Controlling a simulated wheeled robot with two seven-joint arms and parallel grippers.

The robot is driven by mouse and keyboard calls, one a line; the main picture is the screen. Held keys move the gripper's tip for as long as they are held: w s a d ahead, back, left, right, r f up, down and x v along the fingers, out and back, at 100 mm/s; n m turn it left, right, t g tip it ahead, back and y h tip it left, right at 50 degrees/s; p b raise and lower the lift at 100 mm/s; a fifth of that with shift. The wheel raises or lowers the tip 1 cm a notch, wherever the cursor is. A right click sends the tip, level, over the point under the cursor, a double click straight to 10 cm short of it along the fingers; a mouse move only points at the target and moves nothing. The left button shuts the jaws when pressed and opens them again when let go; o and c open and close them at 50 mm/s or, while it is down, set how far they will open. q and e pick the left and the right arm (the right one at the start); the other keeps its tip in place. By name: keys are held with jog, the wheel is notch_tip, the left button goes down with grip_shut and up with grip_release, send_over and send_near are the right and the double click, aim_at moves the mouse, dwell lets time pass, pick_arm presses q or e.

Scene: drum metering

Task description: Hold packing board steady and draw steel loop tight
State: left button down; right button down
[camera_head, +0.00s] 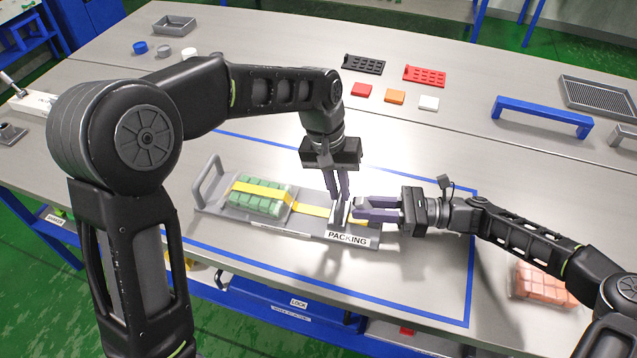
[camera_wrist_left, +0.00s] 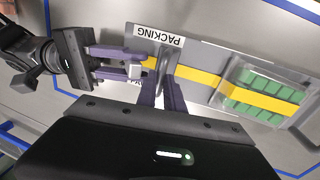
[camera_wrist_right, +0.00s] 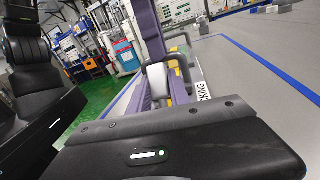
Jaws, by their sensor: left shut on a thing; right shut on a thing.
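The grey packing board (camera_head: 287,230) lies on the table, with a pack of green blocks (camera_head: 262,205) in its tray and a yellow strap (camera_head: 312,210) running over the pack along the board. The strap also shows in the left wrist view (camera_wrist_left: 198,76). My left gripper (camera_head: 342,196) points down and is shut on the board's upright part near the PACKING label (camera_head: 347,239). My right gripper (camera_head: 362,208) comes in level from the right and is shut at the strap's end; the steel loop (camera_wrist_left: 135,71) there is mostly hidden by its fingers.
A blue line marks the work area. A clear pack of orange blocks (camera_head: 540,284) lies right, near my right arm. A blue handle bar (camera_head: 543,117), a mesh tray (camera_head: 598,97) and small coloured blocks (camera_head: 395,97) lie farther back. The table between is clear.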

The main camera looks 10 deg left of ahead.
pick_arm(q)
jog(key=shift+d, duration=0.3)
pick_arm(e)
jog(key=shift+a, duration=0.1)
pick_arm(q)
jog(key=c, duration=1.5)
grip_release()
jog(key=shift+o, duration=0.2)
jog(key=shift+a, duration=0.1)
jog(key=shift+r, duration=0.1)
notch_tip(320, 180, up, 12)
jog(key=a, duration=0.2)
jog(key=shift+a+f, duration=0.2)
pick_arm(e)
jog(key=c, duration=1.1)
grip_release()
jog(key=shift+c, duration=0.2)
